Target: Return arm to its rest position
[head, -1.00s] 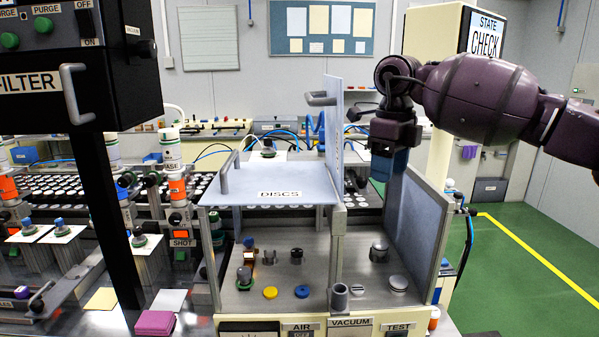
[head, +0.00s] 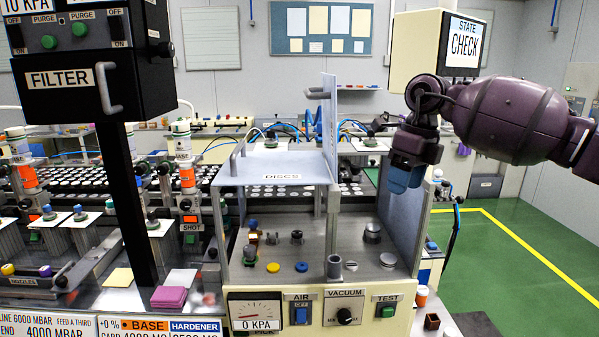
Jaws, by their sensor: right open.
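My right arm comes in from the right with a dark purple forearm. My right gripper (head: 404,179) points down with its blue fingertips open and nothing seen between them. It hangs in front of the right side panel (head: 410,215) of the disc station, above the station's deck. My left gripper is not in view.
The station has a lid marked DISCS (head: 275,168) and a deck (head: 330,262) with small parts, a yellow disc (head: 273,267) and a blue disc (head: 301,267). A black FILTER box (head: 75,70) stands on a post at left. Green floor (head: 530,225) is clear at right.

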